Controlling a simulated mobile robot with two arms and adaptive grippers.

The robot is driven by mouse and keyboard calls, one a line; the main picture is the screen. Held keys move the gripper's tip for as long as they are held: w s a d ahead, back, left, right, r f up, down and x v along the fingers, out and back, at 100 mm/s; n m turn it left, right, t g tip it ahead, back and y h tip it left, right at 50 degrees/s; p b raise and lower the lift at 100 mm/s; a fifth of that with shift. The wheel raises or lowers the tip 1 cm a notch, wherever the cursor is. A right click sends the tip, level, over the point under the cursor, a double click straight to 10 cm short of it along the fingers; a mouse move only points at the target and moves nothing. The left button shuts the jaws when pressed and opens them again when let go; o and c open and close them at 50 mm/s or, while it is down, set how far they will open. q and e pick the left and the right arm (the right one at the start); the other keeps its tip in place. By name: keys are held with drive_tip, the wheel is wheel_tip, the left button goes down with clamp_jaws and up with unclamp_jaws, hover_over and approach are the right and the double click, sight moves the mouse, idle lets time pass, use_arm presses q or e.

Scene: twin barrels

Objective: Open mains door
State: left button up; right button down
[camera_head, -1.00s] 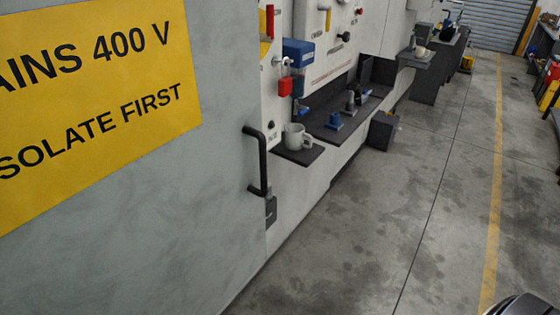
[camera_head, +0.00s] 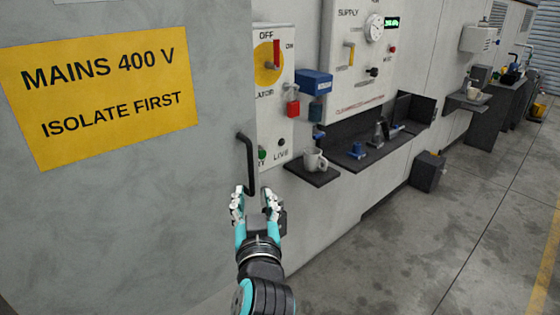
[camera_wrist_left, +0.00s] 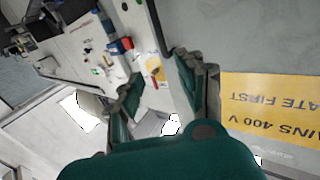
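The mains door (camera_head: 100,210) is a grey panel with a yellow sign (camera_head: 105,85) reading "MAINS 400 V ISOLATE FIRST". Its black bar handle (camera_head: 248,160) stands upright near the door's right edge. My left gripper (camera_head: 254,196) is open in the head view, its fingers spread around the handle's lower end in the picture; I cannot tell if they touch it. In the left wrist view the open gripper (camera_wrist_left: 160,82) shows the dark handle bar (camera_wrist_left: 155,25) ahead, between the finger directions, and the sign (camera_wrist_left: 265,112) upside down. My right gripper is not in view.
Right of the door are an isolator switch (camera_head: 276,55) with a red lever, a red padlock (camera_head: 292,108) and a blue box (camera_head: 314,81). A mug (camera_head: 314,160) stands on a small dark shelf (camera_head: 314,176) close to my gripper's right.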

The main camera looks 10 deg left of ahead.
sight(250, 158)
use_arm(q)
drive_tip(key=x, duration=1.8)
drive_tip(key=shift+s+a+f, duration=0.15)
drive_tip(key=shift+a+f, duration=0.05)
drive_tip(key=shift+a, duration=0.05)
drive_tip(key=shift+c, duration=0.3)
clamp_jaws()
